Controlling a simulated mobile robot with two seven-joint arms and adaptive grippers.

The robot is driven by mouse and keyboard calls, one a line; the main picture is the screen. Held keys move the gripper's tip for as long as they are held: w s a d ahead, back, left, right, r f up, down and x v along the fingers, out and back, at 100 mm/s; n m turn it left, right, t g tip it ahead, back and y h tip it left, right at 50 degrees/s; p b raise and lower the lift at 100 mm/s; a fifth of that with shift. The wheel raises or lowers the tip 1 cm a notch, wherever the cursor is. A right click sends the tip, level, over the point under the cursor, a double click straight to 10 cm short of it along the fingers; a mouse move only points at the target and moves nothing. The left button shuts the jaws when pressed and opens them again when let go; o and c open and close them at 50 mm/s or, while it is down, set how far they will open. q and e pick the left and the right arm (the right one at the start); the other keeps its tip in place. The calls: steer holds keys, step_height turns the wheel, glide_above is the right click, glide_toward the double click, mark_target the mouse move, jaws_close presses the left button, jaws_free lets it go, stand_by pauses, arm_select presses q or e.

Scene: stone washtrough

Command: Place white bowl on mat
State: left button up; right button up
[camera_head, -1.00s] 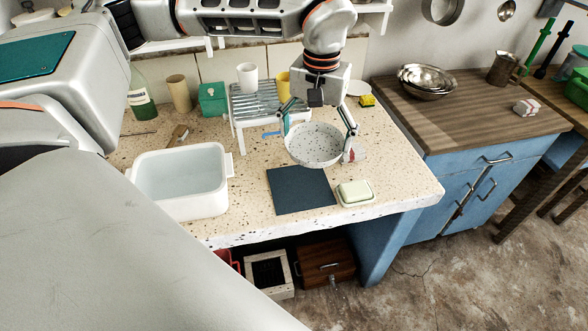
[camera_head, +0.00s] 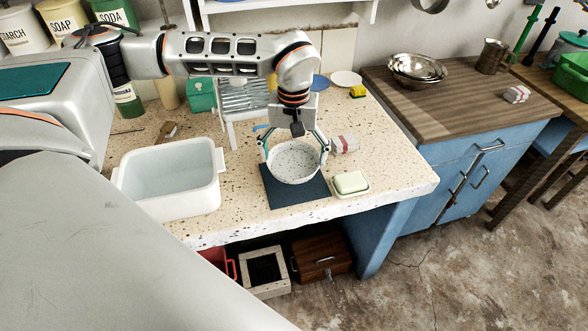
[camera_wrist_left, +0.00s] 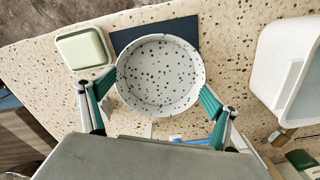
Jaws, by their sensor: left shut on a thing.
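The white speckled bowl (camera_head: 295,163) is upright over the dark blue mat (camera_head: 292,196). My left gripper (camera_head: 296,150) is shut on the bowl, with a finger against each side of its rim. In the left wrist view the bowl (camera_wrist_left: 160,76) sits between the two green-padded fingertips (camera_wrist_left: 160,92), and the mat (camera_wrist_left: 183,30) shows beyond and beside it. Whether the bowl's base touches the mat is hidden. My right gripper is not in view.
A white basin (camera_head: 168,180) is to the left. The counter's front edge is close to the mat.

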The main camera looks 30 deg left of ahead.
mark_target(294, 165)
arm_select(q)
steer(key=shift+f, duration=2.25)
steer(key=o, duration=1)
steer(key=shift+f, duration=0.15)
steer(key=shift+o, duration=0.2)
step_height(294, 165, up, 12)
steer(key=shift+r+p, duration=0.2)
steer(key=shift+p, duration=0.15)
